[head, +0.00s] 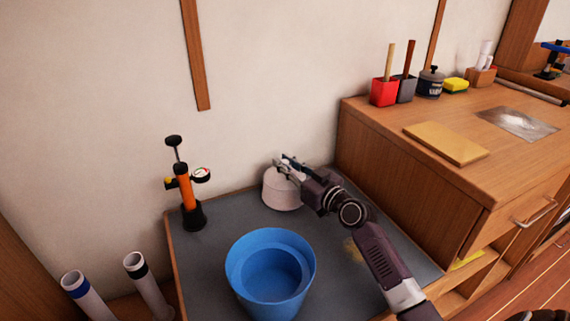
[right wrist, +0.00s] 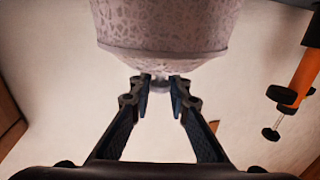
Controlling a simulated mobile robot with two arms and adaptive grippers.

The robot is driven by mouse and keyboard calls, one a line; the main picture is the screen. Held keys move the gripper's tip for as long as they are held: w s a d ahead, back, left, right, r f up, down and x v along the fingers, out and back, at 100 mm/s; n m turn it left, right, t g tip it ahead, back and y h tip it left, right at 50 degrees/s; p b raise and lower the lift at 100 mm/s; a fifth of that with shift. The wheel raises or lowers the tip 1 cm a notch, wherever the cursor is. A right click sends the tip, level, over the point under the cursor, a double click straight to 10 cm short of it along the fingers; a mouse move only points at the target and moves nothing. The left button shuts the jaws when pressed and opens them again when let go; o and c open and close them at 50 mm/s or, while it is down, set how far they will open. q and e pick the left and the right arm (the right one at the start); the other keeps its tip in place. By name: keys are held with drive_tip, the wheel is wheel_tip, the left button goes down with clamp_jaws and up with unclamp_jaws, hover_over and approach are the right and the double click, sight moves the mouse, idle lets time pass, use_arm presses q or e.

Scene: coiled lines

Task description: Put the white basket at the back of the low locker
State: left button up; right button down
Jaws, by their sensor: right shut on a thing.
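The white basket (head: 281,193) is a pale, round, lidded container with a lacy pattern, standing upright at the back of the low locker's grey top (head: 225,212), close to the wall. I cannot tell whether its base touches the top. My right gripper (head: 283,166) reaches in from the right, over the basket's top. In the right wrist view the basket (right wrist: 165,25) appears upside down, and the right fingertips (right wrist: 160,88) are closed around the small knob on its lid. The left gripper is not in view.
A blue bucket (head: 270,270) stands in front of the basket. An orange pump (head: 186,190) stands at the back left. A taller wooden cabinet (head: 395,165) borders the right side, with pots and a board on it. Grey top is clear between pump and basket.

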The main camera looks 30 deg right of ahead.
drive_tip(key=c, duration=1.8)
unclamp_jaws()
drive_tip(key=shift+r, duration=0.15)
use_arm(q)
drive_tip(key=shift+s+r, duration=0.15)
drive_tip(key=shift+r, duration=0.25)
use_arm(e)
drive_tip(key=s, duration=0.4)
drive_tip(key=s+d, duration=0.1)
drive_tip(key=s, duration=0.3)
drive_tip(key=s+d, duration=0.1)
drive_tip(key=s, duration=0.2)
drive_tip(key=shift+s, duration=0.4)
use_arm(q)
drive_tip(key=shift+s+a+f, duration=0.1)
